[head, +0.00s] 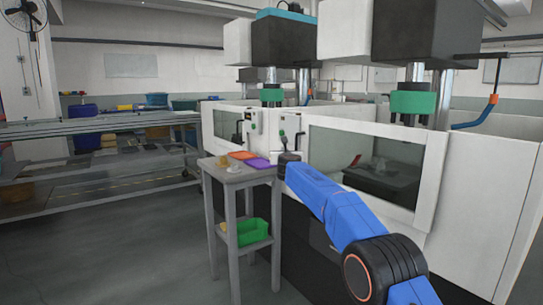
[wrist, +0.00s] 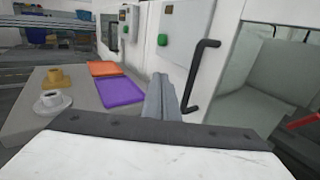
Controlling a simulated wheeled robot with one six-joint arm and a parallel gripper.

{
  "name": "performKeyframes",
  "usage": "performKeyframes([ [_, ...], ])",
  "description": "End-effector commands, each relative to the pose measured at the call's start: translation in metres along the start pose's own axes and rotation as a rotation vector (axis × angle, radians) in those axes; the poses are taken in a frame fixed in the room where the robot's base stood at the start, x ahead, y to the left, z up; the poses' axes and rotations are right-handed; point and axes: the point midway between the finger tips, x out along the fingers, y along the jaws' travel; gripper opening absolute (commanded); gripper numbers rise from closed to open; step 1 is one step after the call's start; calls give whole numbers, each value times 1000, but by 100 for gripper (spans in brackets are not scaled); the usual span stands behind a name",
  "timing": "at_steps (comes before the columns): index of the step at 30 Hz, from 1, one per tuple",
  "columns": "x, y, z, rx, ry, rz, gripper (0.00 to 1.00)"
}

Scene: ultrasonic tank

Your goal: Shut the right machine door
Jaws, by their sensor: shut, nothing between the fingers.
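The right machine's door (head: 430,185) has a white frame around a large dark window area, through which the machine's inside shows. Its black bar handle (wrist: 203,75) stands upright on the white front in the wrist view, just left of the window area (wrist: 265,85). My gripper (wrist: 163,95) is shut and empty, its grey fingers pointing at the machine front. The fingers appear left of the handle with a gap in the picture; contact is not visible. In the head view my gripper (head: 289,158) is by the window's left edge and partly covers the handle area.
A control box with a green button (wrist: 163,40) is left of the handle.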

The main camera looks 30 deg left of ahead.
Motion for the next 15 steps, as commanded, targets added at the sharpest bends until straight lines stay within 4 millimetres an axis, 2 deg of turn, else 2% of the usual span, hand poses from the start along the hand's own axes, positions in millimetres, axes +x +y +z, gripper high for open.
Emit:
performKeyframes([
  [15, -50, 50, -1, -1, 1, 1, 0],
])
